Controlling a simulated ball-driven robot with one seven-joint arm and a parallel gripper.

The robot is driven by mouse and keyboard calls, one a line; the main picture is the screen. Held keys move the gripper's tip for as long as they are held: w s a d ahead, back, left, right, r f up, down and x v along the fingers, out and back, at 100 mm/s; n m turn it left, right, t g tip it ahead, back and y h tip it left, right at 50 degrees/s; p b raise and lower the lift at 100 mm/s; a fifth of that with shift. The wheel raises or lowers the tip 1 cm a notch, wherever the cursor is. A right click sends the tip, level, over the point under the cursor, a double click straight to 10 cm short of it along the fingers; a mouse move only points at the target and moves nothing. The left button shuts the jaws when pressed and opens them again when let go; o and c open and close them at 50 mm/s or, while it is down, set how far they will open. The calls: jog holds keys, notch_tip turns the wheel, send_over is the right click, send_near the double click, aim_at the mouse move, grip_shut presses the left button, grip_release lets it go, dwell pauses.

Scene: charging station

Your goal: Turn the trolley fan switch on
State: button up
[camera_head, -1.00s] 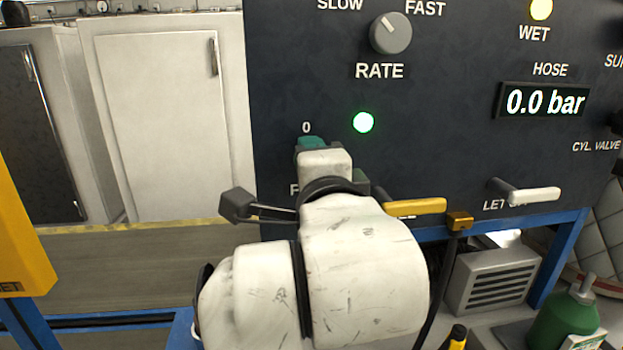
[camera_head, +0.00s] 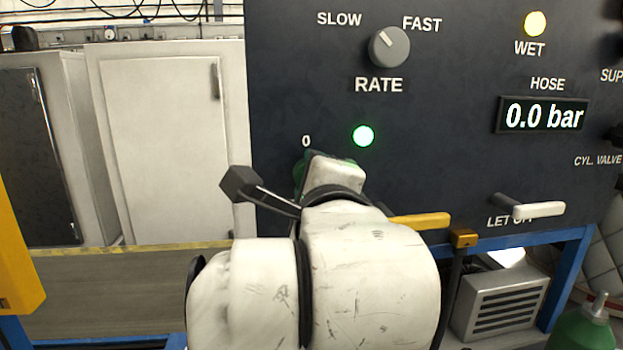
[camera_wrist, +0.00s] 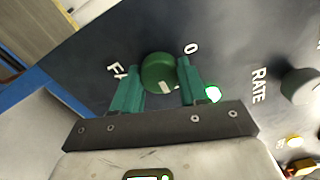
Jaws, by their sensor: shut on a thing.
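The fan switch is a round green knob (camera_wrist: 158,72) on the dark panel (camera_head: 440,90), between a "0" label and a partly hidden label starting "FA". A pale mark shows on the knob's near edge in the wrist view. My gripper (camera_wrist: 157,80) has its two teal fingers on either side of the knob and is shut on it. In the head view my wrist hides most of the knob, and only a green edge (camera_head: 299,172) shows. A green lamp (camera_head: 363,136) beside it is lit.
The RATE knob (camera_head: 389,46) sits above on the panel. A yellow lever (camera_head: 420,220) is close to the right of my wrist, and a white lever (camera_head: 538,209) is further right. The pressure display (camera_head: 543,116) reads 0.0 bar. A white cabinet (camera_head: 165,140) stands behind at left.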

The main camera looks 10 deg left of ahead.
jog(key=shift+f, duration=0.1)
jog(key=o, duration=1.1)
jog(key=shift+c, duration=0.2)
jog(key=b+v, duration=0.1)
jog(key=v, duration=0.9)
jog(key=shift+s+d, duration=0.15)
jog(key=shift+s, duration=0.2)
